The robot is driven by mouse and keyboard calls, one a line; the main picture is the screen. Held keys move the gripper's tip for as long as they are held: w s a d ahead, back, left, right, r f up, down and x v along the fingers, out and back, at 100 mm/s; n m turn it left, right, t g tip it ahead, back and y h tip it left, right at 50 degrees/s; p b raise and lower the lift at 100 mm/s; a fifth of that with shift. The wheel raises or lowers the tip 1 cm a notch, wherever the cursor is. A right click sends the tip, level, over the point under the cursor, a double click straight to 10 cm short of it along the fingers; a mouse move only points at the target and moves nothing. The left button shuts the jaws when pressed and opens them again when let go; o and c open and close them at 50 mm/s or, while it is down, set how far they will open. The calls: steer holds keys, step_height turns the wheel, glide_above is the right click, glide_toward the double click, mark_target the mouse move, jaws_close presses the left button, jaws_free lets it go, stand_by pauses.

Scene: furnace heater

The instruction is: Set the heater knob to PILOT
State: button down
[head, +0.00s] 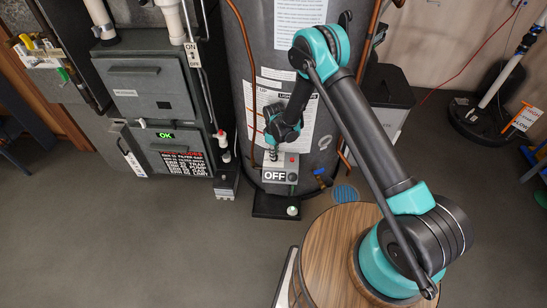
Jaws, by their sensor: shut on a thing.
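The water heater (290,60) is a tall dark grey tank with white label sheets, in the upper middle of the head view. Its control box (283,184) sits low on the front, a grey block with a white OFF label (274,175). A small red spot shows on its upper right part. My gripper (273,153) is at the top of the control box, pointing down. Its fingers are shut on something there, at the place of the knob. The knob itself is mostly hidden and its setting cannot be read. No PILOT marking is legible.
A grey furnace cabinet (145,90) with a green OK display (165,135) stands at left. Copper pipes run beside the tank. A dark bin (385,100) stands right of the tank. The grey floor (150,240) in front is clear.

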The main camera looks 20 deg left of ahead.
steer(key=m, duration=0.4)
steer(key=shift+m, duration=0.4)
steer(key=shift+m, duration=1.1)
steer(key=c, duration=2)
jaws_free()
steer(key=shift+m, duration=0.3)
steer(key=o, duration=0.6)
steer(key=shift+c, duration=0.2)
steer(key=shift+r, duration=3.5)
